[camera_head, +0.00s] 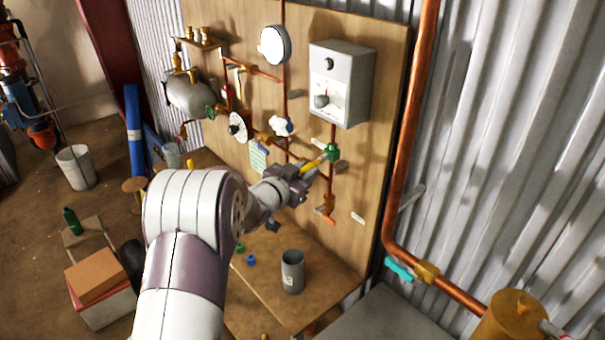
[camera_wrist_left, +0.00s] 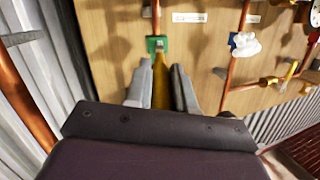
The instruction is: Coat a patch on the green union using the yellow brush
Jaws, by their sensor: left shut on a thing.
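The green union (camera_head: 332,151) sits on the copper pipe below the grey control box on the wooden board. It also shows in the left wrist view (camera_wrist_left: 157,44). My left gripper (camera_head: 306,171) is shut on the yellow brush (camera_head: 313,163). In the left wrist view the brush (camera_wrist_left: 161,82) lies between the two fingers and points at the union. Its tip is at or very near the union's lower part; I cannot tell whether they touch. My right gripper is not in view.
The grey control box (camera_head: 342,85) is above the union. A grey cup (camera_head: 292,271) stands on the wooden shelf below. A thick copper pipe (camera_head: 409,130) runs down at the right.

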